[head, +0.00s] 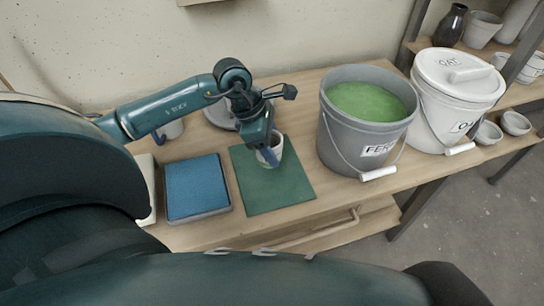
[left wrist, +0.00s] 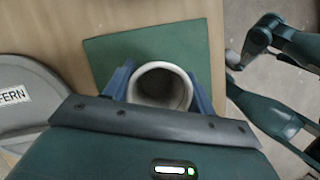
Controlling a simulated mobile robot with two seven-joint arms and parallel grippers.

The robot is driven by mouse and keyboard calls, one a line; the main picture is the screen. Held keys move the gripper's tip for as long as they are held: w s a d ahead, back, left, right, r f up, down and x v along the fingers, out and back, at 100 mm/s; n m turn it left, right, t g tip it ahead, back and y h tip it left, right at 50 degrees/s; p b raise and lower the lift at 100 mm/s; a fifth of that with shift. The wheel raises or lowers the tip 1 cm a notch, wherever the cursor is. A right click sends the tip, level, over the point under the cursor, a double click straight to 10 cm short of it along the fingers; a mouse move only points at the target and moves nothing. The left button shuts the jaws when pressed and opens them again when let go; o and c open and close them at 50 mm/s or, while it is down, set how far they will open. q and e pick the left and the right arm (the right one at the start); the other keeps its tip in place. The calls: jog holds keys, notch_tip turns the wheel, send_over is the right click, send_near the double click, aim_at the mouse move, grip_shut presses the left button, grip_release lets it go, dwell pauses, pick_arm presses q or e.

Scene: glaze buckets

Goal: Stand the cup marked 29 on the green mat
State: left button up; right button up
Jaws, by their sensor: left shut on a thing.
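A white cup (head: 272,151) is at the upper part of the green mat (head: 275,190) in the head view. My left gripper (head: 266,155) is shut on this cup from above. In the left wrist view the cup (left wrist: 160,88) sits between the two blue fingers, its round open mouth facing the camera, with the green mat (left wrist: 110,55) behind it. I cannot tell whether its base touches the mat. No number is readable on it. My right gripper cannot be made out in the head view.
A blue pad (head: 197,186) lies left of the mat. A grey bucket (head: 345,150) of green glaze stands to the right, beside a lidded white bucket (head: 440,108). A grey lid marked FERN (left wrist: 28,100) lies behind the gripper.

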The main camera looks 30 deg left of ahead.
pick_arm(q)
notch_tip(320, 180, down, 3)
jog(key=shift+f, duration=0.45)
jog(key=shift+f+b, duration=0.2)
jog(key=shift+b, duration=0.15)
jog(key=o, duration=1.1)
jog(key=shift+r, duration=0.1)
pick_arm(e)
jog(key=shift+s+d+r, duration=0.1)
jog(key=shift+s+d, duration=0.05)
